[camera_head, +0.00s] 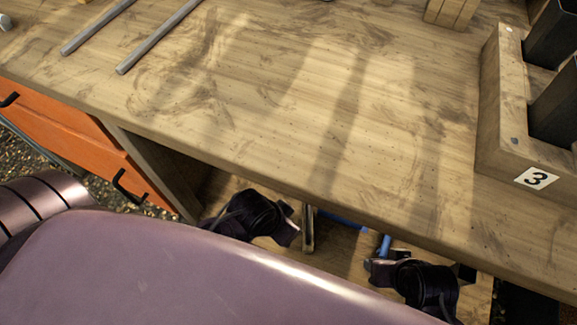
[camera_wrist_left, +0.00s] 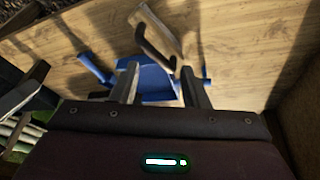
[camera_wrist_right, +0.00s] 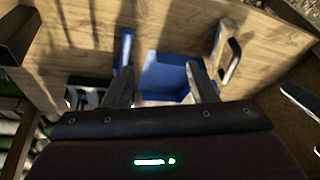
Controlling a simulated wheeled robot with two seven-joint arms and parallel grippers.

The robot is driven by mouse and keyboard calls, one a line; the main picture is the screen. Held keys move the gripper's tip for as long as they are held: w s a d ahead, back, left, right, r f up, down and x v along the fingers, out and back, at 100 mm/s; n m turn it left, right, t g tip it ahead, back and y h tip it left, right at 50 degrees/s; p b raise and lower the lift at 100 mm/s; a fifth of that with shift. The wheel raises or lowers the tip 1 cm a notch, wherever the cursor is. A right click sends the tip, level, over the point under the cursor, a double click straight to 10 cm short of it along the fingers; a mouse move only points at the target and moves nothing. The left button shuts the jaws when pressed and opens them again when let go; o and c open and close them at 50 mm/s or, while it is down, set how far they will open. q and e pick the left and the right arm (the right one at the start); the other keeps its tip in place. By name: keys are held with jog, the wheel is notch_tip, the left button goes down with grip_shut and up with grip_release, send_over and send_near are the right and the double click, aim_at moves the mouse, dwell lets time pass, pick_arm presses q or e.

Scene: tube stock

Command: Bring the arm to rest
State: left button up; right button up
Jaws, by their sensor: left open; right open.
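My left gripper (camera_head: 290,228) and right gripper (camera_head: 378,262) hang low, below the front edge of the workbench (camera_head: 270,130), partly hidden by my own body in the head view. In the left wrist view the left gripper (camera_wrist_left: 158,78) shows its two fingers apart with nothing held between them. In the right wrist view the right gripper (camera_wrist_right: 158,76) is likewise open and empty. Beyond the fingers a blue object (camera_wrist_right: 168,72) lies on a lower wooden surface; it also shows in the left wrist view (camera_wrist_left: 155,84). I cannot tell its exact distance from the fingers.
Two grey tubes (camera_head: 160,37) lie at the benchtop's upper left. A wooden rack (camera_head: 495,125) labelled 3 stands at the right with dark holders. Orange drawers (camera_head: 80,135) are at the left under the bench. The middle of the benchtop is clear.

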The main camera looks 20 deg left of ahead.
jog(key=shift+w+r, duration=0.1)
